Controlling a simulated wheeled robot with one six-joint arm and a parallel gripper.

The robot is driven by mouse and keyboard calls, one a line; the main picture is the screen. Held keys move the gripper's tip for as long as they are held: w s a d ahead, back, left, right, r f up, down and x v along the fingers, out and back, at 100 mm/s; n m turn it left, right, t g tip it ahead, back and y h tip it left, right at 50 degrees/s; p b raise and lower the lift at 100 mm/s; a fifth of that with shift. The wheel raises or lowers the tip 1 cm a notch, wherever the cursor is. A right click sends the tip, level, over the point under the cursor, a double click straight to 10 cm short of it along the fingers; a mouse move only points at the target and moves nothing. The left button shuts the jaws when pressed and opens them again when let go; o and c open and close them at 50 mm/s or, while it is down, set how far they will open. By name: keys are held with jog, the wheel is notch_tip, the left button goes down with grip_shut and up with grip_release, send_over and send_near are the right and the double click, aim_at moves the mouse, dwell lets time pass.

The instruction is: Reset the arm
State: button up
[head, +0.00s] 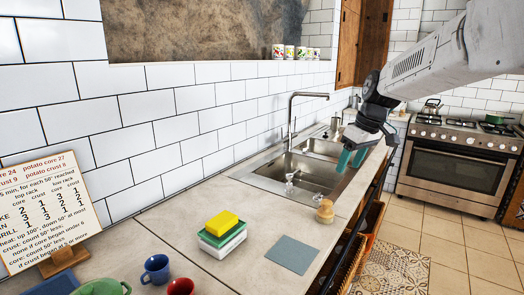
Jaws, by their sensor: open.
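My gripper (352,159) hangs from my arm at the upper right, with its two teal fingertips pointing down. The fingertips are apart, with nothing seen between them. In the picture they lie over the right edge of the sink (263,177), above the counter's front edge. The wrist is dark and the arm is white, reaching in from the upper right corner.
A tap (292,115), a glass (290,183) and a wooden-topped brush (325,211) are by the sink. Sponges (222,222), a grey mat (292,254), a blue mug (156,268), a red cup (181,287) and a text board (45,208) are nearer. An oven (455,175) stands right.

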jog(key=s+r+m, duration=0.2)
jog(key=s+r, duration=0.1)
jog(key=s, duration=1.1)
jog(key=s+d+f+m+h, duration=0.1)
jog(key=s+f+m, duration=0.1)
jog(key=s, duration=1)
jog(key=s+f+m+h, duration=0.1)
jog(key=s+f+m, duration=0.2)
jog(key=s, duration=1)
jog(key=shift+s+d+f+g, duration=0.3)
jog(key=shift+d+f+g, duration=0.1)
jog(key=shift+f, duration=0.4)
